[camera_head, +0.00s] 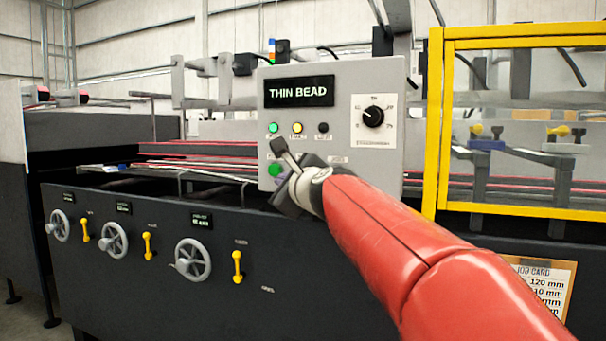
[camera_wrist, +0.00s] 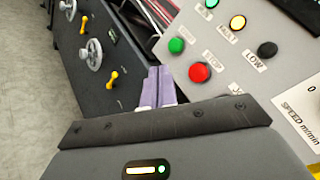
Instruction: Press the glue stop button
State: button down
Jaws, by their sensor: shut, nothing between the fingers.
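The control box (camera_head: 330,80) has a display reading THIN BEAD. In the wrist view its red button (camera_wrist: 200,72), under a label that seems to read STOP, stands beside a green button (camera_wrist: 176,45). In the head view the green button (camera_head: 275,170) shows, while the red one is hidden behind my gripper and arm. My gripper (camera_wrist: 159,82) is shut and empty. Its purple fingers lie just left of the red button and below the green one in the wrist view. They look apart from the red button, but their distance from the panel is unclear.
Green, amber (camera_head: 297,128) and dark lamps sit above the buttons, and a speed dial (camera_head: 373,116) is to their right. A yellow-framed guard (camera_head: 436,120) stands right of the box. Handwheels (camera_head: 193,261) and yellow levers line the dark lower panel.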

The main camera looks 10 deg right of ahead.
jog(key=w+d+b, duration=0.1)
jog(key=w+d, duration=0.4)
jog(key=w, duration=0.2)
jog(key=shift+w+d, duration=0.1)
dwell(2.1)
jog(key=shift+w+d, duration=0.2)
jog(key=shift+w+d, duration=0.3)
jog(key=shift+w, duration=0.1)
dwell(0.8)
dwell(0.4)
jog(key=shift+s+a, duration=0.55)
jog(key=shift+s, duration=0.2)
jog(key=s+a, duration=0.1)
jog(key=s, duration=0.1)
jog(key=s+a, duration=0.2)
